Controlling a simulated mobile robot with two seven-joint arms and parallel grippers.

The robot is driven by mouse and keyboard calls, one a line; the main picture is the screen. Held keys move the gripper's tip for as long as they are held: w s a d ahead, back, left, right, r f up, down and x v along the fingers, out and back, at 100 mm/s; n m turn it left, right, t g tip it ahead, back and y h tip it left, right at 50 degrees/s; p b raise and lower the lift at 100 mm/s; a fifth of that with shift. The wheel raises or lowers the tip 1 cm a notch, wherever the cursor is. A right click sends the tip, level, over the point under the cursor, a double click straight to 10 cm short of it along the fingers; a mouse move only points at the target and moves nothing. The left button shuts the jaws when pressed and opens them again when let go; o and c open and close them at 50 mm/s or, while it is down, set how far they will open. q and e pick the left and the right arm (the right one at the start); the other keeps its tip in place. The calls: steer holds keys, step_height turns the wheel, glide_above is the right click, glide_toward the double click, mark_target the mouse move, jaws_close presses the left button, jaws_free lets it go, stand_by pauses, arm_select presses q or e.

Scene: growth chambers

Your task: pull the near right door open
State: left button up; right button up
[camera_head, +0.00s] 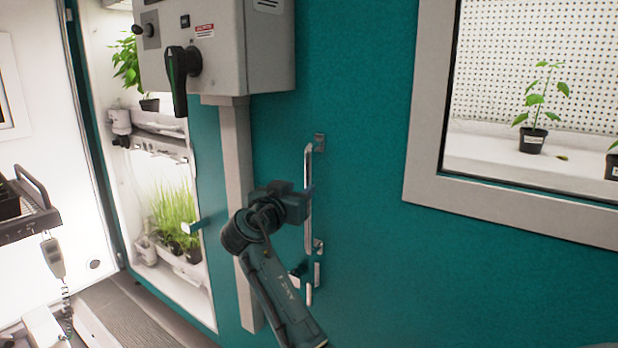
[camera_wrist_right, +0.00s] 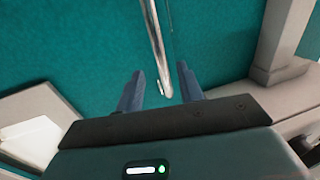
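The near right door (camera_head: 370,150) is a teal panel with a framed window at its right, and it looks shut. A vertical metal bar handle (camera_head: 307,215) stands on it on two mounts. My right gripper (camera_head: 300,200) is at the handle's middle height, just left of it. In the right wrist view, my right gripper (camera_wrist_right: 160,82) has its two fingers apart, and the handle (camera_wrist_right: 156,45) shows in the gap between them. I cannot tell whether either finger touches the bar. My left gripper is not in view.
A grey control box (camera_head: 220,50) with a black rotary lever (camera_head: 180,78) hangs above left on a pale post (camera_head: 237,150). Farther left is an open chamber with plants on shelves (camera_head: 175,215). A small latch (camera_head: 309,285) sits below the handle. A dark tray (camera_head: 30,220) stands at the left edge.

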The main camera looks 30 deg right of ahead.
mark_target(307, 182)
steer(key=p+x, duration=0.1)
steer(key=x, duration=0.5)
steer(key=shift+w+d, duration=0.2)
steer(key=shift+d, duration=0.05)
jaws_close()
